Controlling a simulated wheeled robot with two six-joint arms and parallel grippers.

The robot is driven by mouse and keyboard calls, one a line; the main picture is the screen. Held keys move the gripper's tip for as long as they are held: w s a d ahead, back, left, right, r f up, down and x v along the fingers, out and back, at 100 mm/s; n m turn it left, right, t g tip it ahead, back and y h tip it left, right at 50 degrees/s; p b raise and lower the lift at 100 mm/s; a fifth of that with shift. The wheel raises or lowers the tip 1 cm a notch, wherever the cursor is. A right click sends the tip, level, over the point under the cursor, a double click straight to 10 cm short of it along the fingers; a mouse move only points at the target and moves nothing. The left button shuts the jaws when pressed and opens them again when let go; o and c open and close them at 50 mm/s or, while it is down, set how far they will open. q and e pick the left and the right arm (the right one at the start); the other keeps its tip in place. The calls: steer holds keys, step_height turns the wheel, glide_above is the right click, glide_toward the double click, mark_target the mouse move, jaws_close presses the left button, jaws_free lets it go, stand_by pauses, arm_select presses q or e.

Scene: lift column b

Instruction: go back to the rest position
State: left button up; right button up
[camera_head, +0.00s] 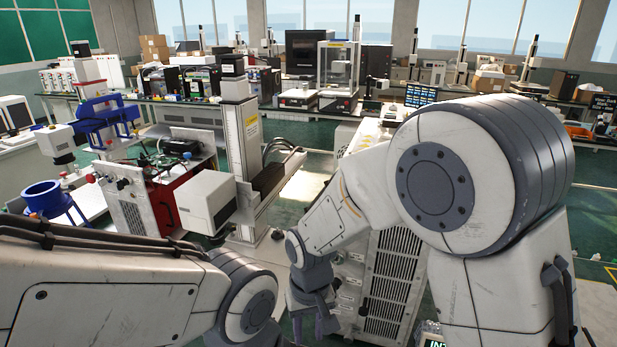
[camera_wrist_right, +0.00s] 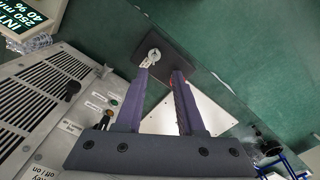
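My right gripper (camera_head: 312,322) hangs low in the middle of the head view, in front of a grey cabinet with vent slots (camera_head: 392,285). In the right wrist view its two purple-grey fingers (camera_wrist_right: 164,74) stand apart with a gap between them, and I see nothing held. A dark plate with a small grey metal piece (camera_wrist_right: 152,58) shows beyond the fingertips; whether a finger touches it I cannot tell. My left arm comes in from the left in the head view, and its gripper is hidden or out of frame.
The cabinet's panel with knobs and labels (camera_wrist_right: 75,110) is close on the left in the right wrist view. A lift column (camera_head: 240,140) and a red-sided machine (camera_head: 160,205) stand left of centre. Benches with instruments (camera_head: 335,80) line the back. Green floor shows at right (camera_head: 595,215).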

steer(key=s+d+r+n, duration=0.2)
steer(key=s+r, duration=0.2)
steer(key=s, duration=0.4)
steer(key=s+d+r+n, duration=0.2)
steer(key=s+r, duration=0.2)
steer(key=s, duration=0.5)
steer(key=shift+d+r+y, duration=0.35)
steer(key=shift+d+y, duration=0.05)
